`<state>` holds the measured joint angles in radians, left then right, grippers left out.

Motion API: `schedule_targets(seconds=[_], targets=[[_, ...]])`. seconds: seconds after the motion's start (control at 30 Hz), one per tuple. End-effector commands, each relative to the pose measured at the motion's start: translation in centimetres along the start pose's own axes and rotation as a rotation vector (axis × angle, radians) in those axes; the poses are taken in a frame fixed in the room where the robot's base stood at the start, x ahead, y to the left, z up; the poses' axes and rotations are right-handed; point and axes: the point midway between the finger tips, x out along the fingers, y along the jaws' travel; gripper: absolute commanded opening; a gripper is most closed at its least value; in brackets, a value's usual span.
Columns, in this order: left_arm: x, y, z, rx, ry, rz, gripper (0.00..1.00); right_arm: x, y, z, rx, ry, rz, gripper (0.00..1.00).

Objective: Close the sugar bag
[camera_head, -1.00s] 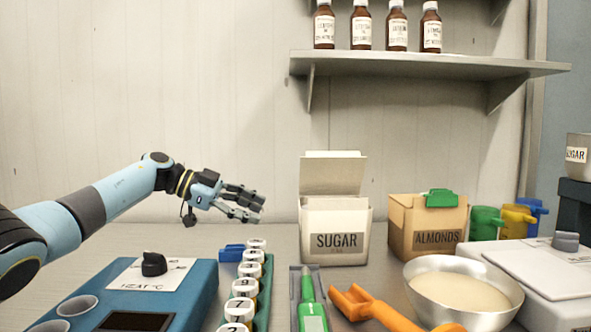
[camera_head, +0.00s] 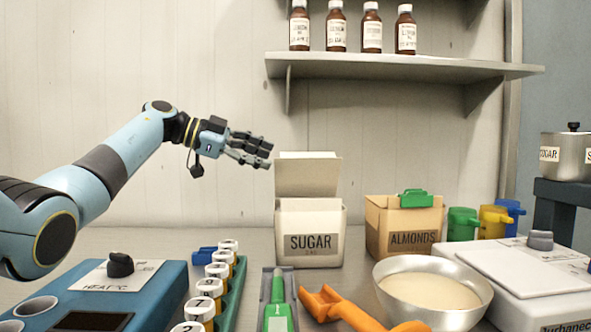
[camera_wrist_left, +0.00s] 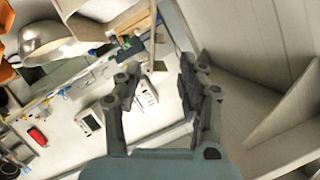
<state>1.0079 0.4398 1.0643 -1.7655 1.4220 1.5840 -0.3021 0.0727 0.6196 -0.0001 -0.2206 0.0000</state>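The white sugar bag (camera_head: 312,224) stands upright on the table, with a dark label on its front. Its top flap (camera_head: 306,176) stands up, so the bag is open. My left gripper (camera_head: 264,154) is to the left of the bag, level with the flap's upper edge, and looks clear of it. In the left wrist view its two fingers (camera_wrist_left: 160,92) are spread apart with nothing between them. The bag cannot be made out clearly in that view. My right gripper is not in view.
The almonds bag (camera_head: 405,230), with a green clip (camera_head: 416,198), stands right of the sugar. A shelf (camera_head: 400,67) with brown bottles is above. A metal bowl (camera_head: 432,291), orange tool (camera_head: 345,307) and numbered jar row (camera_head: 213,285) are in front.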

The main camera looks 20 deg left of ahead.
Motion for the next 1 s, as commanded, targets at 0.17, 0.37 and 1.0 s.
schedule_targets(seconds=[0.17,0.37,1.0], targets=[[3.8,0.1,-0.1,-0.001,0.004,0.002,0.39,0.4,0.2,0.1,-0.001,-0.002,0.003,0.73],[7.2,0.0,0.0,-0.001,0.002,0.0,0.39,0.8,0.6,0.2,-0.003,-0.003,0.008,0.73],[8.8,0.0,0.0,0.001,0.0,0.0,0.17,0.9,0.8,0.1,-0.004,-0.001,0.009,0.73]])
